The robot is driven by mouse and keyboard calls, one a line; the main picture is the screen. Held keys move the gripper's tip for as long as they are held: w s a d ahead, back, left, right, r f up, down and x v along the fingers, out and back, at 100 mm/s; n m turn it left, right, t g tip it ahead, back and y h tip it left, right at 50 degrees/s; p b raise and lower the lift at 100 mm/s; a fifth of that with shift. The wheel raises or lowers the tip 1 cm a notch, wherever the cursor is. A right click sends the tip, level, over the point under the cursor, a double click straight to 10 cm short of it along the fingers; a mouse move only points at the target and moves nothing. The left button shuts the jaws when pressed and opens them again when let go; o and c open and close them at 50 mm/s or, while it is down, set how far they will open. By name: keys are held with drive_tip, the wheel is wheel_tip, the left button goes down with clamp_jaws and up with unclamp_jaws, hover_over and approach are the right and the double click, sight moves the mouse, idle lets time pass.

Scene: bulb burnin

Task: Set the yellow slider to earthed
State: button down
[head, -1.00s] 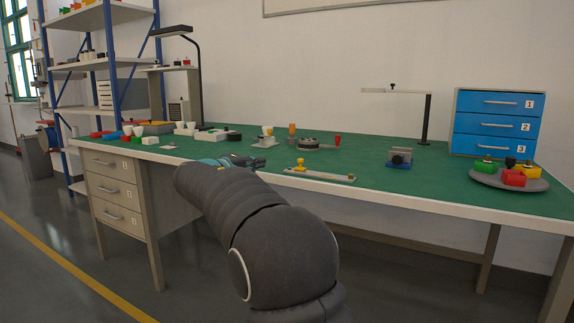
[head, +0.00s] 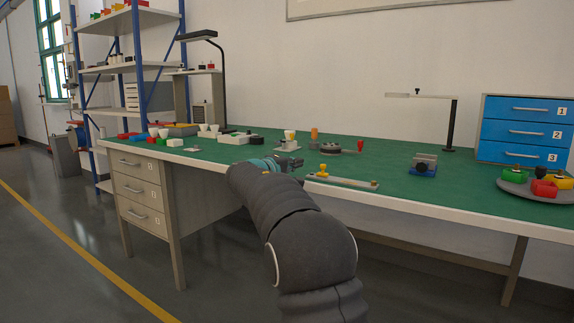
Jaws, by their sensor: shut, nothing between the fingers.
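The yellow slider (head: 323,169) is a small knob standing near the left end of a flat grey rail (head: 350,182), which lies along the front edge of the green bench. Any markings on the rail are too small to read. My gripper (head: 297,167), with teal parts, is low over the bench front just left of the slider. It is shut with nothing in it and appears apart from the knob. My dark arm hides part of the bench edge below.
A grey-blue vise (head: 424,165) is to the right, then a round tray (head: 512,187). Bench around the rail is mostly clear.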

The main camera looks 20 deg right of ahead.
sight(323, 170)
drive_tip(key=shift+x, duration=1.2)
drive_tip(key=shift+s+d+f, duration=0.15)
drive_tip(key=shift+s+d, duration=0.6)
drive_tip(key=shift+s, duration=0.15)
drive_tip(key=shift+s+d+f, duration=0.2)
drive_tip(key=shift+s+d, duration=0.35)
